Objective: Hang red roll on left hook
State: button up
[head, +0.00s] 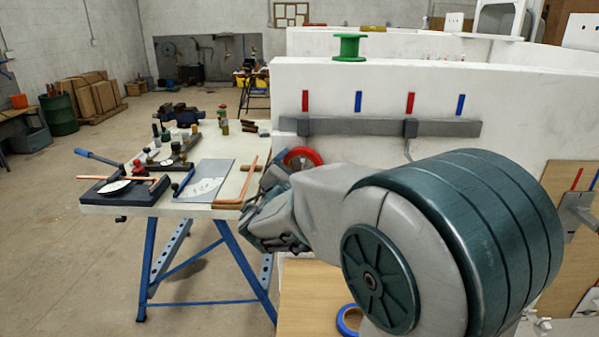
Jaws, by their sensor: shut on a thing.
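The red roll (314,154) shows just past the end of my arm, in front of the white wall and below the grey rail. My gripper (284,168) is shut on the red roll; my own wrist hides part of the roll and most of the fingers. The grey rail (360,127) is fixed across the wall.
A workbench (110,208) with tools and copper pipes stands left of my arm. A blue roll (346,322) is on a wooden surface (305,290) below. A green spool (349,47) stands on the wall top. Red and blue strips mark the wall above the rail.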

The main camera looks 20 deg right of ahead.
dwell(0.3)
jog(key=o, duration=0.8)
jog(key=shift+o, duration=0.2)
jog(key=b+v, duration=0.1)
jog(key=v, duration=1.2)
jog(key=s+d+f+m+g+p, duration=0.2)
jog(key=s+d+f+m+g, duration=0.6)
jog(key=s+d+m+g, duration=0.2)
jog(key=s+a+f+m+g+y+p, duration=0.1)
jog(key=s+a+f+m+y, duration=0.3)
jog(key=m+y, duration=0.5)
jog(key=shift+s+a+m+g+y+p, duration=0.4)
jog(key=shift+s+a+m+g, duration=0.2)
jog(key=shift+s+a+m, duration=0.95)
jog(key=shift+w+d, duration=0.15)
jog(key=shift+w, duration=0.15)
